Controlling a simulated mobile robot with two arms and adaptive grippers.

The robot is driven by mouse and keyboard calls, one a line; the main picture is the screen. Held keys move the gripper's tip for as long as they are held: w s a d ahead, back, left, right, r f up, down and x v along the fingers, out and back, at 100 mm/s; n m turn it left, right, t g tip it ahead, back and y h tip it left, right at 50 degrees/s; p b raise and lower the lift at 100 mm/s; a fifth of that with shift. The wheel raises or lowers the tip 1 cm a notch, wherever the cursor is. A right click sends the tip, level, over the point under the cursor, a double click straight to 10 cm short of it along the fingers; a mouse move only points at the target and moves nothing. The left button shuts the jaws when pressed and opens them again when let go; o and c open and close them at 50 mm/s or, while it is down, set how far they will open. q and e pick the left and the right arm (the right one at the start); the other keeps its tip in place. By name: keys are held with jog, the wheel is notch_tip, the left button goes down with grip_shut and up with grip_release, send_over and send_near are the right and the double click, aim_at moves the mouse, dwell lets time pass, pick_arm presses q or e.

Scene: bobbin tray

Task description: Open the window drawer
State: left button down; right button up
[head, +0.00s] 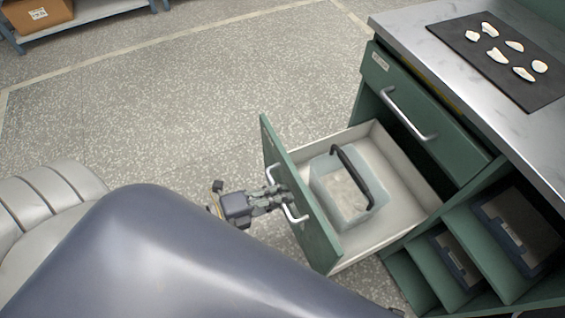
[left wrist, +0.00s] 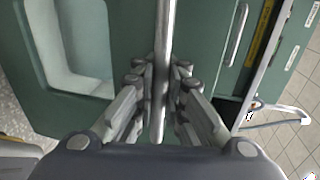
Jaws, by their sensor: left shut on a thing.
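The pulled-out drawer (head: 322,235) of the green cabinet stands well open, its green front apart from the cabinet body. A clear box with a black handle (head: 345,190) sits inside it. My left gripper (head: 283,195) is at the metal handle (head: 297,216) on that front. In the left wrist view, the gripper (left wrist: 160,90) is shut around the handle bar (left wrist: 164,35), with fingers on both sides. A pale, rounded-corner window-like area (left wrist: 80,50) shows in the green front there. My right gripper is not in view.
A shut upper drawer (head: 415,110) with its own handle is above and right. Dark bins (head: 455,258) fill slanted shelves at lower right. The worktop holds a black mat (head: 480,75) with several white pieces. Speckled floor (head: 200,110) is clear at left.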

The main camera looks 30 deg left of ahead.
pick_arm(q)
jog(key=shift+r, duration=0.1)
jog(key=c, duration=1.7)
grip_release()
jog(key=shift+o, duration=0.2)
jog(key=v, duration=1.2)
jog(key=shift+w, duration=0.1)
